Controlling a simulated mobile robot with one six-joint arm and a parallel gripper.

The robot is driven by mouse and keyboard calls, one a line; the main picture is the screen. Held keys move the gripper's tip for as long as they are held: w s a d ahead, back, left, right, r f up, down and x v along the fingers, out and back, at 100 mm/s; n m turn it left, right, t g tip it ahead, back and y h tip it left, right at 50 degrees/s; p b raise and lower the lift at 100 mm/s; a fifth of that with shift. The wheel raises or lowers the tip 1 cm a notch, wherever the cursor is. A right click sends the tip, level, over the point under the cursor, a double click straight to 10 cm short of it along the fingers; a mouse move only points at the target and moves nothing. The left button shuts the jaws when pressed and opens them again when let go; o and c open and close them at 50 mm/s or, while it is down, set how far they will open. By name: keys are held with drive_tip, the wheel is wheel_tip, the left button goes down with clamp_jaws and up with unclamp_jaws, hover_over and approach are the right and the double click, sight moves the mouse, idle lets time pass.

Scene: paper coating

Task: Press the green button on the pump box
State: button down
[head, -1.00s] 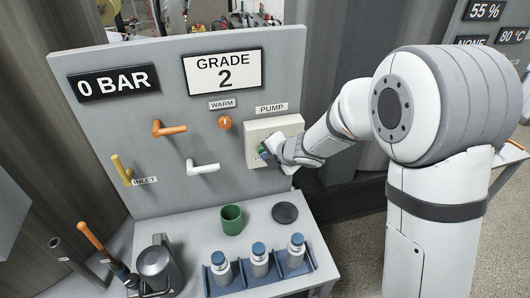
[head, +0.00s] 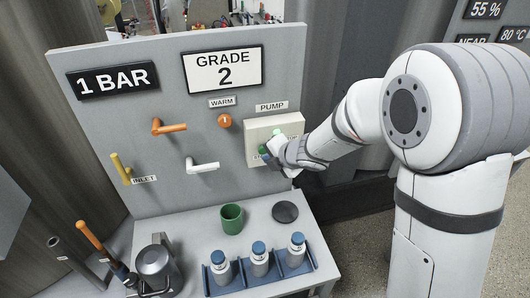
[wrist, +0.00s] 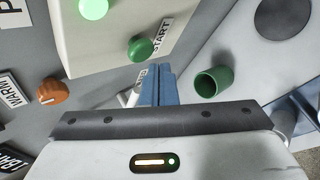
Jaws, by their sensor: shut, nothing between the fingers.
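The pump box (head: 258,134) is a cream box on the right of the grey panel, under the PUMP label. The green button (head: 263,149) is on its front; in the wrist view the button (wrist: 140,48) sits beside the word START. A round green lamp (head: 277,133) is lit on the box; it also glows in the wrist view (wrist: 93,8). My gripper (head: 267,158) is shut and empty just in front of the box. In the wrist view its blue fingers (wrist: 157,72) are together, below and right of the button, and appear apart from it.
The panel display (head: 113,80) reads 1 BAR and the sign (head: 222,71) reads GRADE 2. Below stand a green cup (head: 231,219), a dark disc (head: 285,212) and a blue rack (head: 306,270) of bottles. An orange WARM knob (head: 224,121) is left of the box.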

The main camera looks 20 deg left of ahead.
drive_tip(key=s+d, duration=0.1)
drive_tip(key=s+b, duration=0.1)
drive_tip(key=s+d, duration=0.1)
drive_tip(key=s, duration=0.1)
drive_tip(key=shift+s+d+b, duration=0.1)
drive_tip(key=shift+d+b, duration=0.2)
idle(0.3)
idle(0.6)
drive_tip(key=d+r+m+t+h+b, duration=0.1)
drive_tip(key=d+r+m+t+h, duration=0.15)
drive_tip(key=d+m, duration=0.6)
drive_tip(key=d+r+m+t+h, duration=0.1)
drive_tip(key=d+r+m+h, duration=0.4)
drive_tip(key=d, duration=0.6)
drive_tip(key=s+d+m+g, duration=0.3)
drive_tip(key=s+d+m, duration=0.2)
drive_tip(key=s+m, duration=0.4)
drive_tip(key=s+d+m+g+b, duration=0.1)
drive_tip(key=s+d+m+g, duration=0.2)
drive_tip(key=s+d+m, duration=0.2)
drive_tip(key=s+m, duration=0.3)
drive_tip(key=s, duration=0.2)
drive_tip(key=shift+f+m, duration=0.25)
drive_tip(key=shift+m, duration=0.1)
